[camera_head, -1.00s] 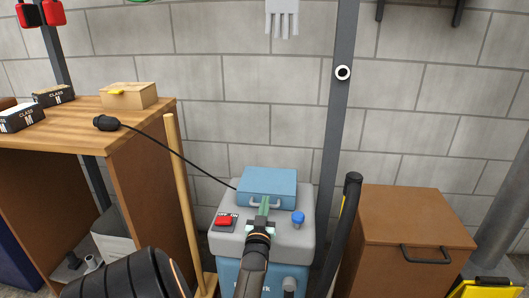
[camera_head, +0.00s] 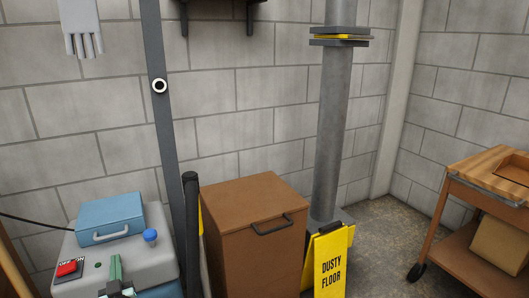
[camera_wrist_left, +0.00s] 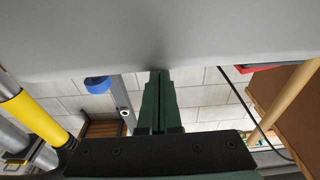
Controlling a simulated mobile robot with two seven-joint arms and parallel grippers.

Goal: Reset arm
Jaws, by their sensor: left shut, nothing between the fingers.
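My left gripper (camera_head: 115,272) is at the lower left of the head view, over the front part of a grey machine top (camera_head: 160,262). Its dark green fingers are shut and empty. In the left wrist view the shut fingers (camera_wrist_left: 158,102) point at the grey surface, which fills the top of that picture. The fingertips are in front of a blue box (camera_head: 108,215) with a grey handle, between a red switch (camera_head: 67,268) and a blue knob (camera_head: 150,236). I cannot tell whether they touch the machine. My right gripper is not in view.
A brown cabinet (camera_head: 250,220) stands right of the machine, with a black post (camera_head: 191,235) between them. A yellow floor sign (camera_head: 330,262) stands by a grey pipe (camera_head: 332,130). A wooden cart (camera_head: 460,240) is at the right. Floor (camera_head: 390,235) shows between sign and cart.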

